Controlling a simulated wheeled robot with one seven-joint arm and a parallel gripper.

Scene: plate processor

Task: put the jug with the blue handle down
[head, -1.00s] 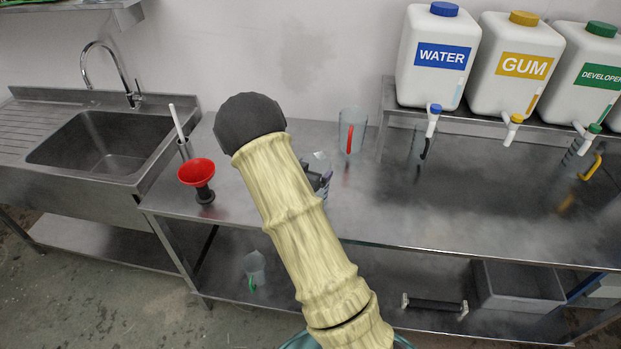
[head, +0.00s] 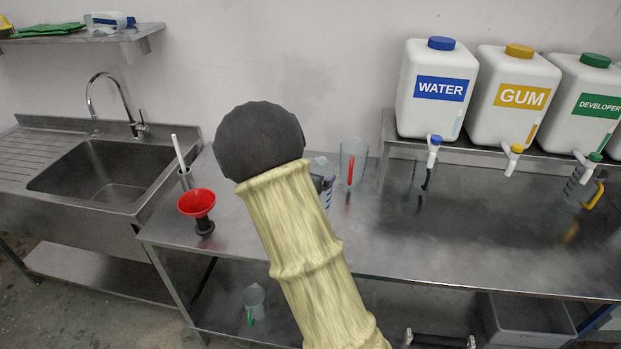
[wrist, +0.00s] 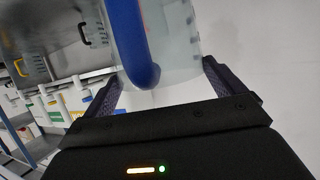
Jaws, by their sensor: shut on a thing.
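The jug with the blue handle (wrist: 178,50) is held in my gripper (wrist: 163,72). In the wrist view its blue handle (wrist: 137,45) lies between the two dark fingers, with the clear body behind it. In the head view my arm hides most of the gripper and jug. Only a small part of the jug (head: 325,192) shows at the arm's right side, over the steel table (head: 390,235). I cannot tell whether its base touches the table.
A red funnel (head: 197,203) stands at the table's left end. A red-handled jug (head: 352,160), a black-handled jug (head: 420,172) and a yellow-handled jug (head: 585,188) stand towards the back. Water (head: 437,90), gum (head: 515,98) and developer (head: 590,105) tanks are above. The front middle is clear.

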